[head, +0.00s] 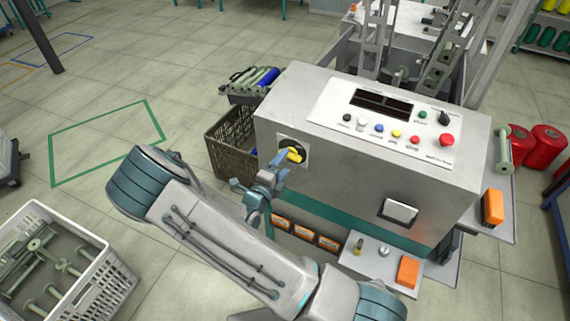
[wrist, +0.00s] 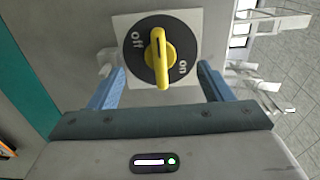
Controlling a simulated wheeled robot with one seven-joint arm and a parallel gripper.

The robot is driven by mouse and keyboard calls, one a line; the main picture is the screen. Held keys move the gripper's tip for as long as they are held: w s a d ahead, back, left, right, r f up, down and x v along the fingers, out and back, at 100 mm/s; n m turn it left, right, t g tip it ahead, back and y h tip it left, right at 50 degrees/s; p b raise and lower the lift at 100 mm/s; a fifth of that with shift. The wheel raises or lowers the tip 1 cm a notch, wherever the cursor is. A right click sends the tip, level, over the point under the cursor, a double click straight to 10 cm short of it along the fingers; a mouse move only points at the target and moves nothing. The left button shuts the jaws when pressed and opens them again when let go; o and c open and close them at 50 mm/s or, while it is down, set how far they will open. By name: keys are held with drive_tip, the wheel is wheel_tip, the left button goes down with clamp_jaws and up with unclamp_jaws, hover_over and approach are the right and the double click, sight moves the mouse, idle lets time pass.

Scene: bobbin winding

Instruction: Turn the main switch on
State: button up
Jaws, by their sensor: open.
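The main switch is a yellow rotary handle (wrist: 158,57) on a black round dial marked "off" and "on", set on a white square plate. In the head view the switch (head: 293,153) is on the left part of the machine's front panel, partly covered by my gripper. In the wrist view the handle stands across the dial between the two labels, its bar along the picture's up-down direction. My gripper (wrist: 160,80) is open, its blue fingers on either side of the dial. Whether they touch the handle I cannot tell; it looks apart from both fingers.
The grey machine cabinet (head: 350,190) has a control panel (head: 385,120) with several coloured buttons on top. A brown basket (head: 228,150) stands to its left, and a white crate (head: 110,285) with spools is at lower left. Open floor lies between them.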

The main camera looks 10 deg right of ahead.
sight(288, 158)
drive_tip(key=shift+x, duration=0.9)
drive_tip(key=shift+w+d, duration=0.1)
drive_tip(key=shift+w, duration=0.05)
drive_tip(key=shift+x, duration=1.1)
